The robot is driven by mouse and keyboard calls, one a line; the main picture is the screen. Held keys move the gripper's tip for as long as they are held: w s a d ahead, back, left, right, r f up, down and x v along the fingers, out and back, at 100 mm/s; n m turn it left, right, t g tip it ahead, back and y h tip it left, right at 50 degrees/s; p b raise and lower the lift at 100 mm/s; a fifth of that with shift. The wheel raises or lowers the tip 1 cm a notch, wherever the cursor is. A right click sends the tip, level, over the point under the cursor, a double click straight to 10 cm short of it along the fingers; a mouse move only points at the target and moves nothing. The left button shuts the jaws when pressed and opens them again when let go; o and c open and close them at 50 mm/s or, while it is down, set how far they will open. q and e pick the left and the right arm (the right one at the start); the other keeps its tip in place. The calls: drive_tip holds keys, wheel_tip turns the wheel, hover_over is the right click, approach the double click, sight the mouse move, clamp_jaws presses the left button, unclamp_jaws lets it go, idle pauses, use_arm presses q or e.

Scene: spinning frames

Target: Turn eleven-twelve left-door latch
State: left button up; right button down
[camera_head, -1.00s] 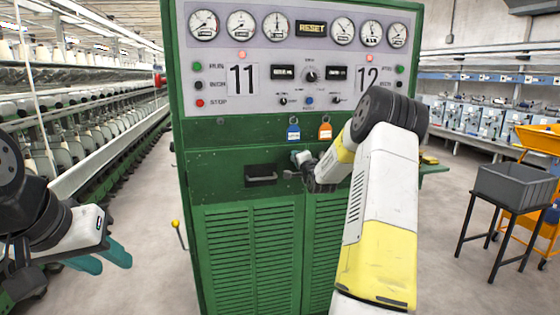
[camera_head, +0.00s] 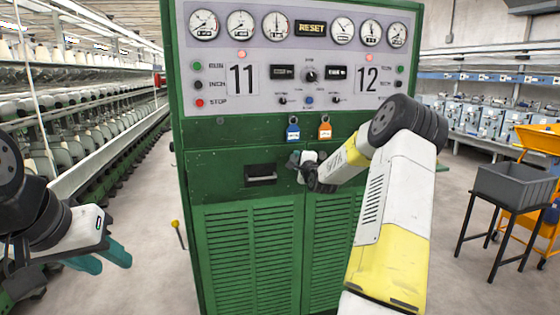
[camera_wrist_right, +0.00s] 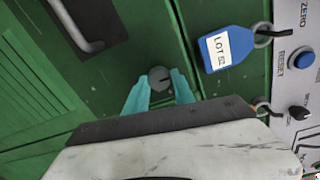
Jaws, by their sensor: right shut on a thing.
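The green cabinet numbered 11 and 12 (camera_head: 225,170) stands in front of me with louvred doors below. The left-door latch, a small dark round knob (camera_wrist_right: 160,79), sits on the green panel near a vertical seam. My right gripper (camera_wrist_right: 160,88) has its teal fingers on both sides of the knob and is shut on it. In the head view the right gripper (camera_head: 295,160) is at the panel right of the black recessed handle (camera_head: 261,174), and its wrist hides the latch. My left gripper (camera_head: 108,258) is open and empty, at the lower left, away from the cabinet.
A blue tag (camera_head: 293,130) and an orange tag (camera_head: 325,129) hang just above my right gripper. The blue tag (camera_wrist_right: 222,48) is close to the fingers in the wrist view. A grey bin (camera_head: 515,183) on a stand is at the right. Spinning machinery lines the left aisle.

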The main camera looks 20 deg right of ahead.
drive_tip(key=shift+f, duration=0.1)
drive_tip(key=c, duration=1.1)
unclamp_jaws()
drive_tip(key=shift+o, duration=0.2)
drive_tip(key=s, duration=0.7)
drive_tip(key=shift+s+a+r, duration=0.25)
drive_tip(key=shift+s, duration=0.15)
drive_tip(key=shift+a, duration=0.1)
